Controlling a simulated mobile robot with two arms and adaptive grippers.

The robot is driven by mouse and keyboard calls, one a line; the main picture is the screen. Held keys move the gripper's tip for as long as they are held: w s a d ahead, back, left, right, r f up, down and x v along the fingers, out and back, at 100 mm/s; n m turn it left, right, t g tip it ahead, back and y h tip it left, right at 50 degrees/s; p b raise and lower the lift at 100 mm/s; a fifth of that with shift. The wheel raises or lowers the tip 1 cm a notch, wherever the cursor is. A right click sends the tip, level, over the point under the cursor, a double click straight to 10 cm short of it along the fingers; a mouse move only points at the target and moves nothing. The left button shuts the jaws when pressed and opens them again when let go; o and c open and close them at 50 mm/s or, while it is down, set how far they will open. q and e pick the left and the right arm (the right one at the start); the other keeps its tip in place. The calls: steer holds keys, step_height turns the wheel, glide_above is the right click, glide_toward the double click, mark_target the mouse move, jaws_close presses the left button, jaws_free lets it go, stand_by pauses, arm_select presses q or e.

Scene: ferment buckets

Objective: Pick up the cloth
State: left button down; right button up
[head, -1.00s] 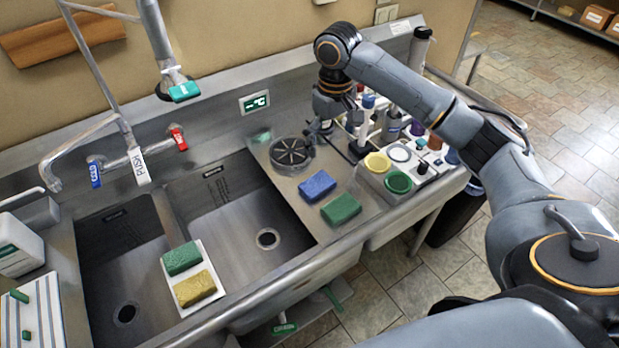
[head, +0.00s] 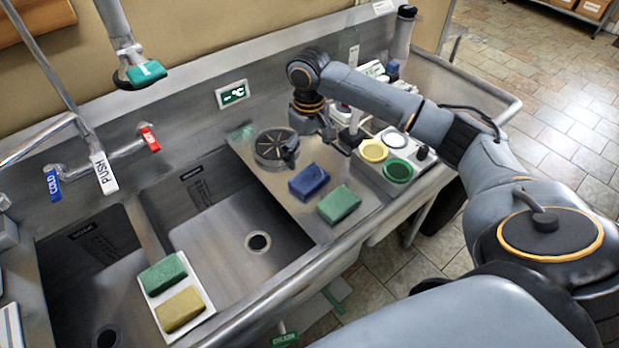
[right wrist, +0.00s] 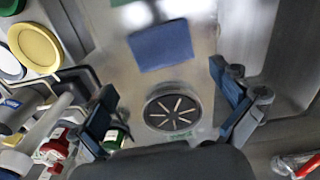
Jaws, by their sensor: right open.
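A blue folded pad (head: 309,182), which may be the cloth, lies flat on the steel drainboard. A green pad (head: 339,205) lies just in front and to its right. I cannot tell from texture which is cloth and which is sponge. My right gripper (head: 318,146) is open and empty, low over the drainboard behind the blue pad. In the right wrist view the blue pad (right wrist: 161,46) lies beyond the open fingers, apart from them. A round slotted strainer (right wrist: 171,112) shows between the fingers. My left gripper is not in view.
A white tray with a green pad (head: 162,273) and a yellow pad (head: 180,309) bridges the sink edge. A grey holder with a yellow cup (head: 373,150) and a green cup (head: 397,171) stands right of the pads. Bottles crowd near the gripper.

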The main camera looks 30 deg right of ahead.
mark_target(310, 177)
step_height(310, 177, down, 3)
steer(key=shift+w+r, duration=0.1)
steer(key=f, duration=0.1)
steer(key=f+p, duration=0.2)
steer(key=f, duration=0.1)
steer(key=shift+s, duration=0.35)
steer(key=shift+w+f, duration=0.1)
steer(key=shift+f, duration=0.5)
steer(key=c, duration=0.7)
